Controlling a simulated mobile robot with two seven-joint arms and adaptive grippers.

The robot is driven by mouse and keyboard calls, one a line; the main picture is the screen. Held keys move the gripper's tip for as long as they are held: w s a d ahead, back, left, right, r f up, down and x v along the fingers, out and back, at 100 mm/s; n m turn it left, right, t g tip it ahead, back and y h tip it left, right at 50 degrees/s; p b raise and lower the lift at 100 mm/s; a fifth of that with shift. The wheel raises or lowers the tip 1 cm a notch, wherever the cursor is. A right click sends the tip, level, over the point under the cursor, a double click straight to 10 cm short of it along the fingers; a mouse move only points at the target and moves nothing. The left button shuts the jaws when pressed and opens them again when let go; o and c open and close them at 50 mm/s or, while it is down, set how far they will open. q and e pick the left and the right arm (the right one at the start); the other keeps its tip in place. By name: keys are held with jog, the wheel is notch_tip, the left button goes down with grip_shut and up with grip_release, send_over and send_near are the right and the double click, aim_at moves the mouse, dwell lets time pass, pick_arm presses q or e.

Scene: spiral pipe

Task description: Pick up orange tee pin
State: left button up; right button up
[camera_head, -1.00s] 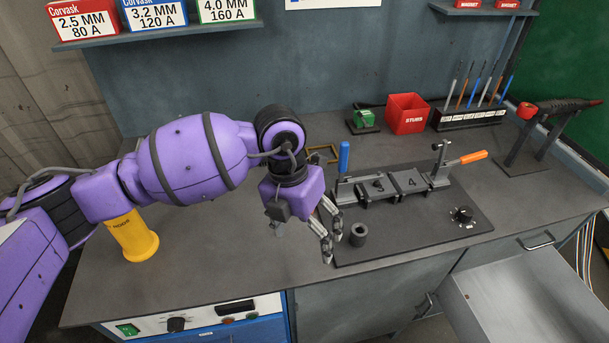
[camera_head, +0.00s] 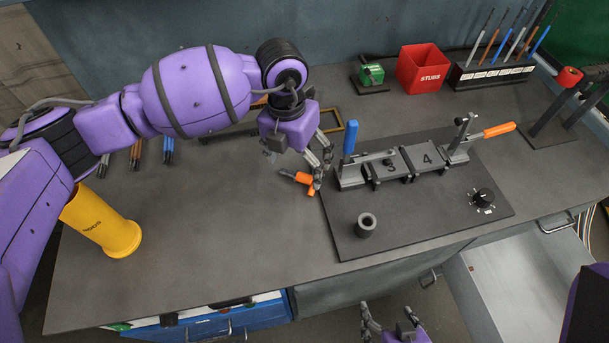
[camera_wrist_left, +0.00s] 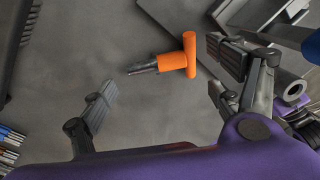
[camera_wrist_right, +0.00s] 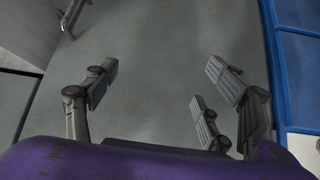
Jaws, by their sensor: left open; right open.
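The orange tee pin (camera_head: 302,181) lies on the grey workbench, just left of the dark fixture plate. It has an orange T-shaped handle and a dark grey tip pointing left. It also shows in the left wrist view (camera_wrist_left: 176,62), lying ahead of and between the open fingers. My left gripper (camera_head: 319,158) is open and empty above the bench, close to the pin; it also shows in the left wrist view (camera_wrist_left: 165,85). My right gripper (camera_head: 388,320) is open and empty low in front of the bench; its wrist view (camera_wrist_right: 155,85) shows floor between the fingers.
The fixture plate (camera_head: 430,215) carries clamps with blue and orange handles and a short grey pipe piece (camera_head: 366,225). A yellow cylinder (camera_head: 103,222) lies at left. A red stubs bin (camera_head: 422,68) and rod rack (camera_head: 490,74) stand behind. An open drawer (camera_head: 520,280) is at right.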

aim_at(299, 173)
pick_arm(q)
jog(key=f, duration=0.3)
jog(key=shift+d+f, duration=0.2)
jog(key=shift+d, duration=0.05)
jog(key=c, duration=1.3)
jog(key=shift+c, duration=0.3)
jog(key=shift+r, duration=0.15)
